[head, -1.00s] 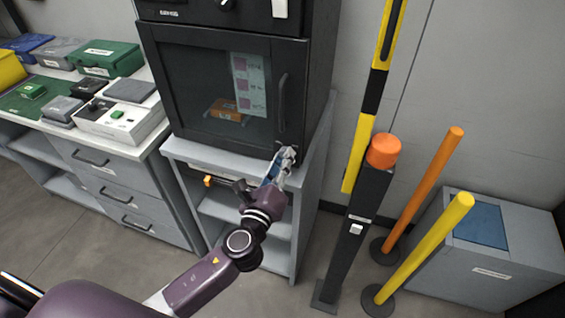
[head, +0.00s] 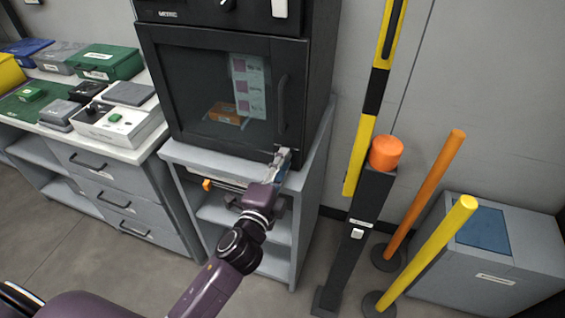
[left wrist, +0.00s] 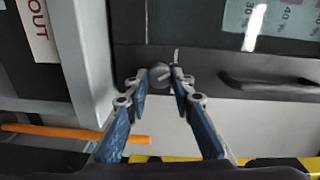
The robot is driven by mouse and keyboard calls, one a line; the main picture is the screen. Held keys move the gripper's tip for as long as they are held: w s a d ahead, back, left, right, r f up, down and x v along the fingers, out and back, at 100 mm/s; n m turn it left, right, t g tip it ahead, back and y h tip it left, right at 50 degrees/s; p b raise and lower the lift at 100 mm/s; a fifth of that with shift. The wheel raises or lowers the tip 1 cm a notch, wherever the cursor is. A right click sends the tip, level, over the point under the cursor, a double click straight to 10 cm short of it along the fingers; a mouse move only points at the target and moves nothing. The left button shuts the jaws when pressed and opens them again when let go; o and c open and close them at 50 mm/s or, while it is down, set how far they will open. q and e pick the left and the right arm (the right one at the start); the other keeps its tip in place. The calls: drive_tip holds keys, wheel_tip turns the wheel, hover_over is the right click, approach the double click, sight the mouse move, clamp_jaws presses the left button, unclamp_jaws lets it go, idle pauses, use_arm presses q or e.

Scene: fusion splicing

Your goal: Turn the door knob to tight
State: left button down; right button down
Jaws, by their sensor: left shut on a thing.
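The black cabinet door (head: 190,100) has a glass window and a vertical handle (head: 282,103) on its right side; it looks closed. The small dark round door knob (left wrist: 160,72) shows in the left wrist view, with a pale slanted line on its face and a light tick mark (left wrist: 176,55) just above it on the frame. My left gripper (head: 281,157) is at the door's lower right corner. In the left wrist view its fingertips (left wrist: 160,80) close on the knob from both sides. In the head view the knob is hidden by the gripper. My right gripper is out of view.
The cabinet stands on a grey open-shelf stand (head: 205,165). To its right are a black post with an orange cap (head: 386,153), orange (head: 425,195) and yellow (head: 425,255) posts and a grey bin (head: 515,245). A bench with boxes (head: 105,62) stands left.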

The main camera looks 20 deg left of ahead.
use_arm(q)
drive_tip(key=shift+n, duration=1.1)
drive_tip(key=c, duration=1.7)
unclamp_jaws()
drive_tip(key=shift+o, duration=0.2)
drive_tip(key=s, duration=1.2)
drive_tip(key=shift+a+r, duration=0.2)
drive_tip(key=shift+a, duration=0.05)
